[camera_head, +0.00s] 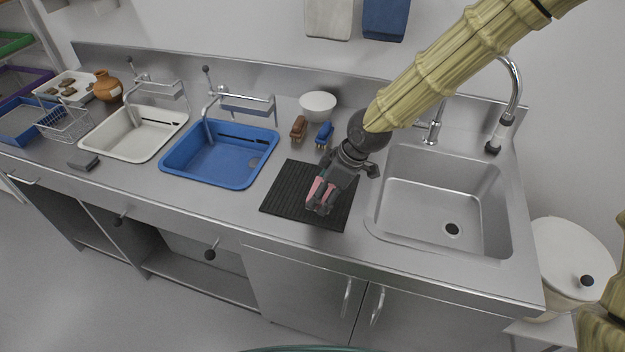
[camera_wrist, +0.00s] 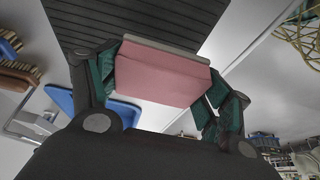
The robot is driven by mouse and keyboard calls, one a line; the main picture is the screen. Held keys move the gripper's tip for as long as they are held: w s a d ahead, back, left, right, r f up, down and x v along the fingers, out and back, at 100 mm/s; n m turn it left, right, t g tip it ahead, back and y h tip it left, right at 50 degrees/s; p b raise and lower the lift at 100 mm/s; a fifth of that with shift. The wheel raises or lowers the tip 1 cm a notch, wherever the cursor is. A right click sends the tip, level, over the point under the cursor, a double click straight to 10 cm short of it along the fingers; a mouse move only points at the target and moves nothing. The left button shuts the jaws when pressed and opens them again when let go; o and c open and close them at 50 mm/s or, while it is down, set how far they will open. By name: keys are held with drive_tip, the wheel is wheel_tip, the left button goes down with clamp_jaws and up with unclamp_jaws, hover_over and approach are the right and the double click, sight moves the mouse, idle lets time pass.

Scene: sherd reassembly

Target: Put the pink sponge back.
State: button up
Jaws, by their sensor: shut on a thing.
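The pink sponge (camera_wrist: 165,75) is between the fingers of my gripper (camera_wrist: 162,95) in the wrist view, with a finger pressed on each of its sides. In the head view, my gripper (camera_head: 322,200) points down over the black ribbed mat (camera_head: 279,198), and a bit of the sponge (camera_head: 315,187) shows between the fingers. The mat lies on the steel counter between the blue basin and the steel sink. I cannot tell whether the sponge touches the mat.
The blue basin (camera_head: 190,175) is left of the mat and the steel sink (camera_head: 425,205) is right of it. A brown brush (camera_head: 299,128), a blue brush (camera_head: 324,134) and a white bowl (camera_head: 318,105) are behind the mat. A grey block (camera_head: 84,162) lies farther left.

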drive_tip(key=p, duration=0.2)
hover_over(308, 189)
drive_tip(key=d, duration=0.1)
drive_tip(key=shift+s+d+f, duration=0.1)
drive_tip(key=shift+s+f, duration=0.2)
drive_tip(key=shift+f, duration=0.05)
drive_tip(key=shift+f+p, duration=0.5)
drive_tip(key=shift+f, duration=1.2)
drive_tip(key=shift+f, duration=0.15)
drive_tip(key=o, duration=1)
drive_tip(key=shift+c, duration=0.2)
drive_tip(key=b+v, duration=0.2)
drive_tip(key=v, duration=1)
